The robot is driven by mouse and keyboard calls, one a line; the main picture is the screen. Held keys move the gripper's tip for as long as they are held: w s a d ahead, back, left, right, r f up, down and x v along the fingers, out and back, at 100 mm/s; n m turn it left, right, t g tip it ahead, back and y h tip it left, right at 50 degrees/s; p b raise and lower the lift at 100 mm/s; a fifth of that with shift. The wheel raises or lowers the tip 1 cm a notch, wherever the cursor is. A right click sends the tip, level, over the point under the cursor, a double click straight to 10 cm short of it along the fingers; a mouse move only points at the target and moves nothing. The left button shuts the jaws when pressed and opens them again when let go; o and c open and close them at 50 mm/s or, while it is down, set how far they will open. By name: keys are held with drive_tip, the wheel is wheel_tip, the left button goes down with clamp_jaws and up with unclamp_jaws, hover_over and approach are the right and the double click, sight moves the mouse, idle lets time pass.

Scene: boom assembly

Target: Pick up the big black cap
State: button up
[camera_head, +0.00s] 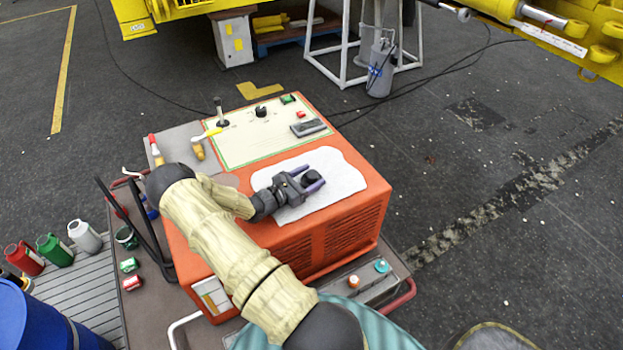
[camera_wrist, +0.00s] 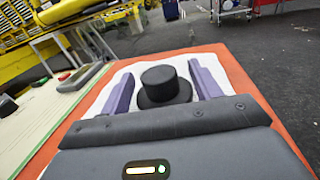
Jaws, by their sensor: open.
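The big black cap (camera_wrist: 162,86) stands upright on a white cloth (camera_head: 345,181) on top of the orange machine. In the wrist view it has a wide rim and a narrower round top. In the head view the cap (camera_head: 310,178) is small and dark, partly hidden by my gripper. My gripper (camera_head: 309,182) is open, low over the cloth, with its purple fingers on either side of the cap. In the wrist view my gripper (camera_wrist: 162,82) shows gaps between the cap and both fingers.
The orange machine (camera_head: 335,238) carries a panel with a black knob (camera_head: 261,111), a lever (camera_head: 219,110) and a grey handset (camera_head: 308,127). Screwdrivers (camera_head: 156,151) lie on a grey plate at its left. Bottles (camera_head: 85,236) and a blue barrel (camera_head: 40,325) stand at lower left.

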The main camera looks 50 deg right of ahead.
sight(312, 174)
drive_tip(key=shift+s+d, duration=0.15)
drive_tip(key=shift+d, duration=0.6)
drive_tip(key=shift+a, duration=0.1)
drive_tip(key=c, duration=1.1)
drive_tip(key=shift+c, duration=0.2)
wheel_tip(312, 174, up, 10)
drive_tip(key=shift+r, duration=0.1)
